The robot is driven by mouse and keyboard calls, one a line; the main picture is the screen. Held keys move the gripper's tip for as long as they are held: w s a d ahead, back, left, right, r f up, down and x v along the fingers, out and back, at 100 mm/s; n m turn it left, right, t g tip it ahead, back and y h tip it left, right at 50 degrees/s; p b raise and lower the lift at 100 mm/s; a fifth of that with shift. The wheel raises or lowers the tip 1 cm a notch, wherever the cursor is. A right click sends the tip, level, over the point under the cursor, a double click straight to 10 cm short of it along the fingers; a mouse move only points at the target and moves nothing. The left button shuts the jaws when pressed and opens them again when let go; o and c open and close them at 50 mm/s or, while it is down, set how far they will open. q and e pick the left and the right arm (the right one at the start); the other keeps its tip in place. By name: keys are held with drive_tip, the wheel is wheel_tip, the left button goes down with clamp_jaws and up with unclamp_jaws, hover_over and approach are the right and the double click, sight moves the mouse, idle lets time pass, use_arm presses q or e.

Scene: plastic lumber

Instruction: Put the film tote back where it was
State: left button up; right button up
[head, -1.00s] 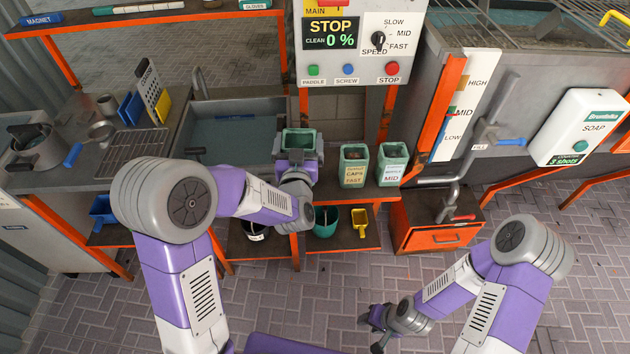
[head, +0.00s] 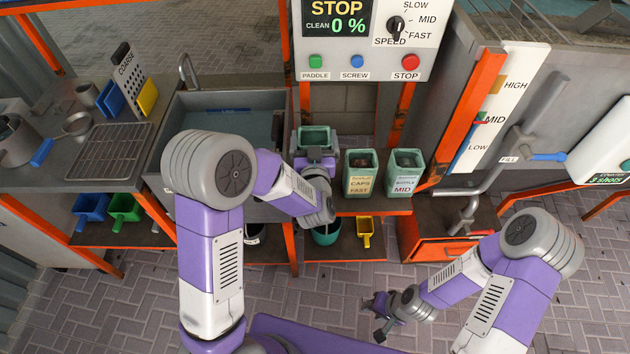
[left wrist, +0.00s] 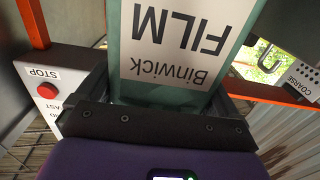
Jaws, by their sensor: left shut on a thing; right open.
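The film tote (head: 314,137) is a green open-topped bin. In the left wrist view the tote (left wrist: 180,50) shows its white label reading "Binwick FILM", upside down. My left gripper (head: 316,158) is shut on it, with the jaws at the tote's sides. In the head view it is at the left end of the row of totes, in front of the control panel. My arm hides its lower part, so I cannot tell whether it touches the shelf. My right gripper (head: 378,318) is open and empty, low over the brick floor.
The caps tote (head: 360,173) and the bottle tote (head: 405,173) stand on the shelf to the right. The sink (head: 225,130) is to the left. The control panel (head: 352,72) rises behind. A yellow scoop (head: 366,231) and a teal bucket (head: 327,236) are below.

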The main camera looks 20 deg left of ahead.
use_arm(q)
wheel_tip(320, 180, down, 9)
drive_tip(key=b, duration=0.2)
drive_tip(key=shift+b, duration=0.4)
drive_tip(key=shift+r, duration=0.2)
drive_tip(key=shift+f, duration=0.2)
drive_tip(key=o, duration=1.4)
drive_tip(key=shift+r, duration=0.1)
